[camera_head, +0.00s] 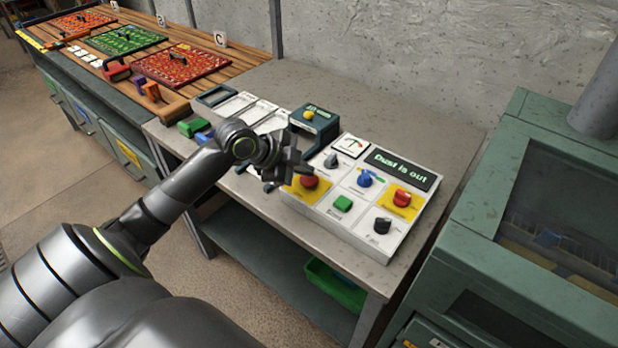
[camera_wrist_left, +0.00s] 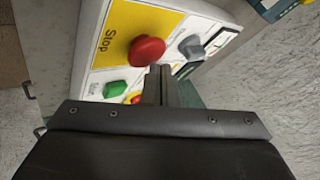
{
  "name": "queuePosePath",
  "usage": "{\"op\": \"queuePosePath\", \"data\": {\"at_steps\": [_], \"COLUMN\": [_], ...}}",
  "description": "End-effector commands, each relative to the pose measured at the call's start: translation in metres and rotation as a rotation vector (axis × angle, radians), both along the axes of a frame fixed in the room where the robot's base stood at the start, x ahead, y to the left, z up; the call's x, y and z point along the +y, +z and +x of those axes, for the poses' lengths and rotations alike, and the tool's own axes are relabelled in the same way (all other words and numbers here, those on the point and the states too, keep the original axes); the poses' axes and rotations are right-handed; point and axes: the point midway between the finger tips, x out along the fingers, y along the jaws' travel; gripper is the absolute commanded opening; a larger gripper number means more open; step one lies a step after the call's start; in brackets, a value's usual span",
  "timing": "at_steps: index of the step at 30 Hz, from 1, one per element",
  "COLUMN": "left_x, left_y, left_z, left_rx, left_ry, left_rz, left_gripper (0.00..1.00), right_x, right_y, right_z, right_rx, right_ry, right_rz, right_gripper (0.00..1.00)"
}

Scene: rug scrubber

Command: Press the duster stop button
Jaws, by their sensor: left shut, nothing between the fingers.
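The control panel (camera_head: 345,222) is a white box on the grey table, with a dark display reading "Dust is out". A red mushroom button (camera_head: 309,182) sits on a yellow plate at its left. In the left wrist view this red button (camera_wrist_left: 146,51) is on a yellow plate marked "Stop". A green button (camera_head: 343,203) is beside it, also in the left wrist view (camera_wrist_left: 115,88). Another red control (camera_head: 402,198) on yellow is at the right. My left gripper (camera_head: 290,172) is shut and empty, close to the Stop button; contact cannot be told. My right gripper is not in view.
The panel also bears a blue knob (camera_head: 365,180), a grey knob (camera_head: 331,160) and a black knob (camera_head: 382,225). A dark green box with a yellow button (camera_head: 308,115) stands behind. A green machine (camera_head: 480,230) is at the right.

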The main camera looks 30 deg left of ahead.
Motion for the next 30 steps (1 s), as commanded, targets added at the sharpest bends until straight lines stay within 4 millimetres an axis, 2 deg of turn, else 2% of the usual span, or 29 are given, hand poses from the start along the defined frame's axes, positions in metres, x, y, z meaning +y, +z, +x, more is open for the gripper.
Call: {"op": "queuePosePath", "data": {"at_steps": [30], "left_x": [0.0], "left_y": [-0.0086], "left_z": [0.0], "left_rx": [0.0], "left_ry": [0.0], "left_rz": [0.0], "left_gripper": [0.0], "right_x": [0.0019], "right_y": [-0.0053], "right_z": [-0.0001], "right_rx": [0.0], "right_ry": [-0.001], "right_rz": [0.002], "right_gripper": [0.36]}}
